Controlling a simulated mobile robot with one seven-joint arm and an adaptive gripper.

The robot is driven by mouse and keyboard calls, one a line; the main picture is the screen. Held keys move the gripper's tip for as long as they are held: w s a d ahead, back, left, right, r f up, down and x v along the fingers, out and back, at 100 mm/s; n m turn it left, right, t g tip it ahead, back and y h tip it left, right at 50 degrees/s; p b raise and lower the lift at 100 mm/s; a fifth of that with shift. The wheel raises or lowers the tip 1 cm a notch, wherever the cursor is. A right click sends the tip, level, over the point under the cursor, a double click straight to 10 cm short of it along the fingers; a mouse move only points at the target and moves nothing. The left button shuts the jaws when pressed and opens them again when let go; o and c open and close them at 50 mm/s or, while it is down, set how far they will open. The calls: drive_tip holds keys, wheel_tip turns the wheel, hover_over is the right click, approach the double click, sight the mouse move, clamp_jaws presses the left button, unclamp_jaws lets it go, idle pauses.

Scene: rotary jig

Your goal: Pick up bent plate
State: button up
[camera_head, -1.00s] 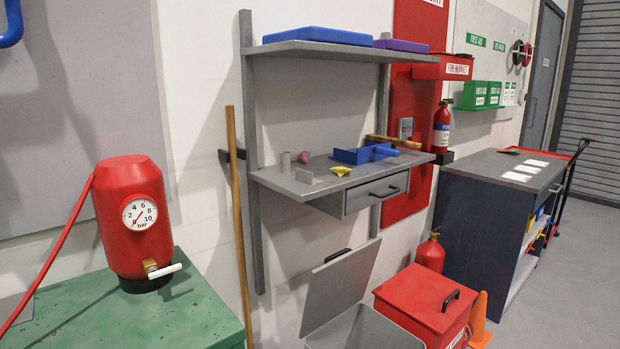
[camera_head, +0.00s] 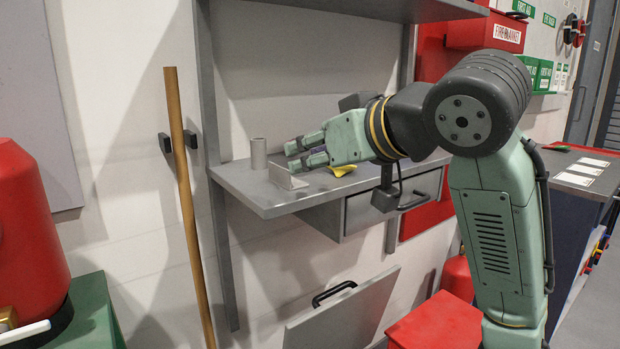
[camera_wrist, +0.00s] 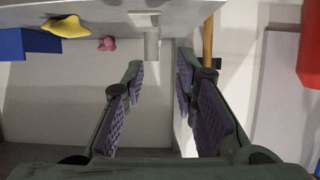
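The bent plate (camera_head: 289,179) is a small grey L-shaped piece standing near the left front edge of the grey shelf (camera_head: 245,183). My gripper (camera_head: 305,152) points left above the shelf, its fingertips just over and behind the plate's upright part as seen in the head view. In the wrist view, my gripper (camera_wrist: 158,85) shows its two purple-padded fingers apart with nothing held between them. The wrist view is upside down. A pale grey piece (camera_wrist: 143,19) at its top centre looks like the plate; I cannot tell its exact gap to the fingers.
A grey cylinder (camera_head: 259,153) stands behind the plate. A yellow piece (camera_head: 342,170) lies to the right, partly behind my gripper. The wrist view also shows a pink piece (camera_wrist: 106,44) and a blue holder (camera_wrist: 28,43). A wooden pole (camera_head: 184,190) stands left of the shelf.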

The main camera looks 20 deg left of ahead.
sight(279, 166)
drive_tip(key=x, duration=0.4)
drive_tip(key=shift+a+f, duration=0.15)
drive_tip(key=shift+a, duration=0.1)
drive_tip(key=shift+p+x, duration=0.8)
drive_tip(key=shift+x, duration=2.2)
drive_tip(key=shift+w+d+f, duration=0.1)
drive_tip(key=shift+c, duration=0.4)
clamp_jaws()
